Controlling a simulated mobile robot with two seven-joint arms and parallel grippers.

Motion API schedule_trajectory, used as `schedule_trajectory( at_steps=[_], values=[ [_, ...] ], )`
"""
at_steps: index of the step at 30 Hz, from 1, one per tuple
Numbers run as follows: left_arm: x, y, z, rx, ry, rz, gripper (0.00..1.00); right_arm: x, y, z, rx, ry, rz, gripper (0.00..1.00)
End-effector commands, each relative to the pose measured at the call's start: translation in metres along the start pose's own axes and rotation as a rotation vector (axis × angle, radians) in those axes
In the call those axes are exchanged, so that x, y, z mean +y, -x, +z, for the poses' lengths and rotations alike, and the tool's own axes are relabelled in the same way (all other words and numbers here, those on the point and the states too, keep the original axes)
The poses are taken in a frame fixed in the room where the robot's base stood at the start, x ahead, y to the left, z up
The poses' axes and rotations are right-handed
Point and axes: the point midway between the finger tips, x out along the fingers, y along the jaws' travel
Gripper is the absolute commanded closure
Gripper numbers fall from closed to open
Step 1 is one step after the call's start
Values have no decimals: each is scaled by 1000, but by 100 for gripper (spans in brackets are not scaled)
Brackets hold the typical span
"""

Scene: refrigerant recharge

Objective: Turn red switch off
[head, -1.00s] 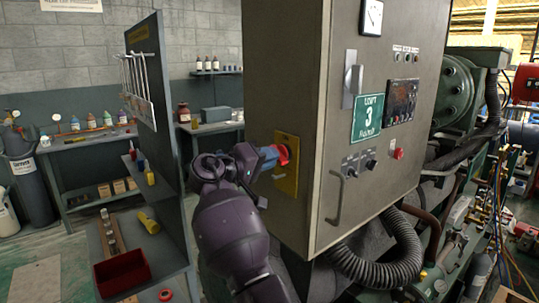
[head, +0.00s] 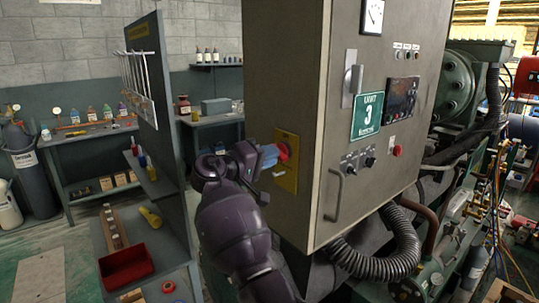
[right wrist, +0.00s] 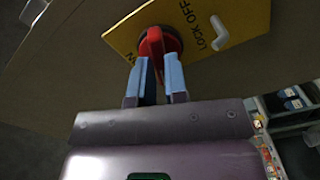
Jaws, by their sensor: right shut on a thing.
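The red switch (head: 283,151) sits on a yellow plate (head: 286,180) on the left side of the grey control cabinet. In the right wrist view the red switch (right wrist: 158,42) has a round base and a raised handle. The yellow plate (right wrist: 215,22) there reads "LOCK OFF" and carries a pale hook-shaped piece. My right gripper (head: 270,155) reaches the switch from the left. Its blue fingers (right wrist: 157,72) are shut on the switch handle. The fingers hide part of the handle. My left gripper is not in view.
The cabinet (head: 290,70) fills the middle, with a door handle (head: 336,193) and a thick black hose (head: 375,262) below. A grey shelf panel (head: 155,90) stands left of my arm, with a red bin (head: 126,266) low beside it. Machinery stands at right.

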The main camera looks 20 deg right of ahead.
Motion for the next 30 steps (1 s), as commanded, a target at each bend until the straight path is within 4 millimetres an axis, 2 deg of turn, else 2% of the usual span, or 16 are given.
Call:
schedule_trajectory(
  at_steps=[1,20,24,25,28,30],
  values=[
    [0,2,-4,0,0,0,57,7,3,-4,11,3,6,100],
    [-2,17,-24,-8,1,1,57,7,3,-5,11,159,7,100],
    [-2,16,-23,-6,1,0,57,6,3,-4,11,275,8,100],
    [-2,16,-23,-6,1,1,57,6,3,-4,11,269,8,82],
    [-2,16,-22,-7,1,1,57,5,2,-3,9,268,6,66],
    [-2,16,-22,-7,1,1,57,4,2,-3,7,269,5,65]
  ],
)
